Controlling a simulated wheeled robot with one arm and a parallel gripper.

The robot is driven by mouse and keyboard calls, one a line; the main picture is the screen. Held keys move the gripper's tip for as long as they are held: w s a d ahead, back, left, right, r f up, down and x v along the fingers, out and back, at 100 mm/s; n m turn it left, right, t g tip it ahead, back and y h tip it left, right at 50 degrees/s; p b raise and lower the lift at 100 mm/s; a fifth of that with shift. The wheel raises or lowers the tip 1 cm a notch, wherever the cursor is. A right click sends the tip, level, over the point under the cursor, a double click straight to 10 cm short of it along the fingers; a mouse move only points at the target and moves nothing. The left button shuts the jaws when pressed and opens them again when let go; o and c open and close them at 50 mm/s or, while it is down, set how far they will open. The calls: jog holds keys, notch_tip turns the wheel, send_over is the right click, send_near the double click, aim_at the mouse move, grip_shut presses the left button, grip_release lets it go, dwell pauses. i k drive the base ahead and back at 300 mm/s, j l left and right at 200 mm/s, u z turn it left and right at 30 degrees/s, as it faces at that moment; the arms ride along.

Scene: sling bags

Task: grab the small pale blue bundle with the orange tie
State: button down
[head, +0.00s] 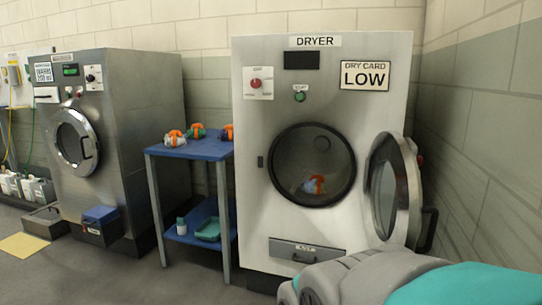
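A small pale blue bundle with an orange tie (313,185) lies at the bottom of the dryer's round drum opening. Another pale bundle with an orange tie (174,138) lies on the blue table, at its left front. A green bundle with orange (197,131) and a darker bundle with orange (227,132) lie behind and to the right of it. The dryer (255,215) stands in the middle with its round door (386,200) swung open to the right. My gripper is not in view; only part of my arm shows at the bottom right.
The blue table (203,150) stands just left of the dryer, with a green tray (208,229) and a bottle on its lower shelf. A steel washer (150,130) stands farther left, with a blue-lidded box (100,226) in front. A wall is close on the right.

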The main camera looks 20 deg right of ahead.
aim_at(315, 184)
jog(key=i+j+z, duration=0.1)
jog(key=i+z, duration=0.25)
jog(key=i, duration=0.35)
jog(key=i+j+z, duration=0.15)
jog(key=i, duration=0.4)
jog(key=i+j+z, duration=0.2)
jog(key=i, duration=0.35)
jog(key=l, duration=0.1)
